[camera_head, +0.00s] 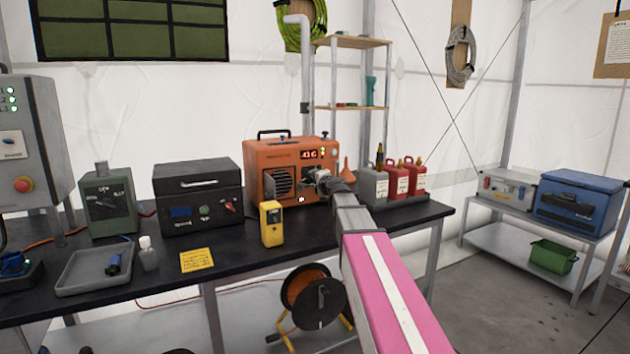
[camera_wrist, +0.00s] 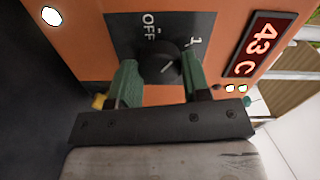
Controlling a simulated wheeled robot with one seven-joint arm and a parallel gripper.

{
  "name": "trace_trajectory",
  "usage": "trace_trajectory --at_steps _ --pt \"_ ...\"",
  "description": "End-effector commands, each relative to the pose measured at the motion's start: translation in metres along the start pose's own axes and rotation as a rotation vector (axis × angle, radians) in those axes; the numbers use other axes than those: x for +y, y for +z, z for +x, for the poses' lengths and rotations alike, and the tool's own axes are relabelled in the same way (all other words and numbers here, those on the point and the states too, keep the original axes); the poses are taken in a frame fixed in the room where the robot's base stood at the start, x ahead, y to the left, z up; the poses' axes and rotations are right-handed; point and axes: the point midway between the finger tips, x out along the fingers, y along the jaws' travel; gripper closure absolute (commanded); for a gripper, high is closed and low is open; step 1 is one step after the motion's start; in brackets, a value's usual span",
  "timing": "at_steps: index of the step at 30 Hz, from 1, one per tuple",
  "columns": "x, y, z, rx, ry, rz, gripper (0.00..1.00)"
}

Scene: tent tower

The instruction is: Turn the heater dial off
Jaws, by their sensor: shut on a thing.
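The orange heater (camera_head: 288,152) stands on the black bench, with a red display reading about 43 C. In the wrist view its black dial (camera_wrist: 158,62) sits on a dark plate marked OFF (camera_wrist: 148,27) and 1 (camera_wrist: 195,42). The dial's white line slants up and right, towards the 1 side rather than OFF. My gripper (camera_wrist: 162,76) has its two green fingers shut on the dial, one on each side. In the head view my gripper (camera_head: 318,178) is at the heater's front and hides the dial.
A yellow handheld device (camera_head: 271,223) stands on the bench in front of the heater. Grey and red canisters (camera_head: 396,182) stand to its right, and a black case (camera_head: 198,195) to its left. A grey tray (camera_head: 96,270) lies further left.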

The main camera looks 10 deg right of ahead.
Motion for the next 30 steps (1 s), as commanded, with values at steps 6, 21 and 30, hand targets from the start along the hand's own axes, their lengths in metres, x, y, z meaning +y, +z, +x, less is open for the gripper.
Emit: trace_trajectory --at_steps 6,21,30 --pt "0.0004 0.0002 0.0006 0.006 0.002 -0.205 0.8" --pt "0.0008 0.0004 0.0006 0.014 0.004 -0.556 0.8" --pt "0.0009 0.0004 0.0007 0.015 0.005 -0.633 0.8"
